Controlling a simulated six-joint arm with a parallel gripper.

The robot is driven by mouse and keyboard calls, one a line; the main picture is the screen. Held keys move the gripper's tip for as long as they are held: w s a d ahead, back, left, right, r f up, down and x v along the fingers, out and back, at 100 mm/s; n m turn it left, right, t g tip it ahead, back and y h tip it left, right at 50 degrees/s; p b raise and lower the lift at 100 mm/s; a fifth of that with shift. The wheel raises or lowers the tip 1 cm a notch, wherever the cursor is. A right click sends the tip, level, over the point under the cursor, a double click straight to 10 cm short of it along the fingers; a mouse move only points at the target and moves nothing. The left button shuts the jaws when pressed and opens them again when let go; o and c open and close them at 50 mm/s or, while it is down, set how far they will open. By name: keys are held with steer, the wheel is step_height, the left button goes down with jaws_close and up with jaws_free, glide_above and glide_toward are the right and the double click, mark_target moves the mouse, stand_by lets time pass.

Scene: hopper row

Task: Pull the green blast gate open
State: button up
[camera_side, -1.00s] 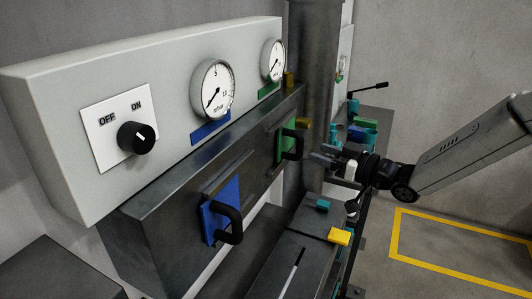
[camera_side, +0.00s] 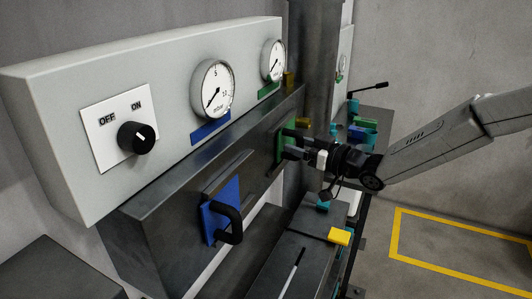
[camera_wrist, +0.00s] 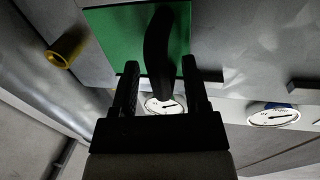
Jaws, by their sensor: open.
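The green blast gate (camera_side: 283,152) is a flat green plate with a black handle on the front of the dark duct. In the wrist view the green plate (camera_wrist: 113,37) fills the top, with its black curved handle (camera_wrist: 158,50) in front of it. My gripper (camera_side: 293,146) is at the handle in the side view and hides most of it. In the wrist view my gripper (camera_wrist: 159,75) is open, with one finger on each side of the handle. A gap shows on both sides, so the fingers do not appear to pinch it.
A blue gate (camera_side: 220,206) with a black handle sits nearer on the same duct. Above are two gauges (camera_side: 212,88) and an OFF/ON knob (camera_side: 136,138). A yellow block (camera_side: 339,236) lies on the dark bench below. A brass-coloured tube (camera_wrist: 67,47) shows beside the green plate.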

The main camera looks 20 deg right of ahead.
jaws_close()
stand_by(1.3)
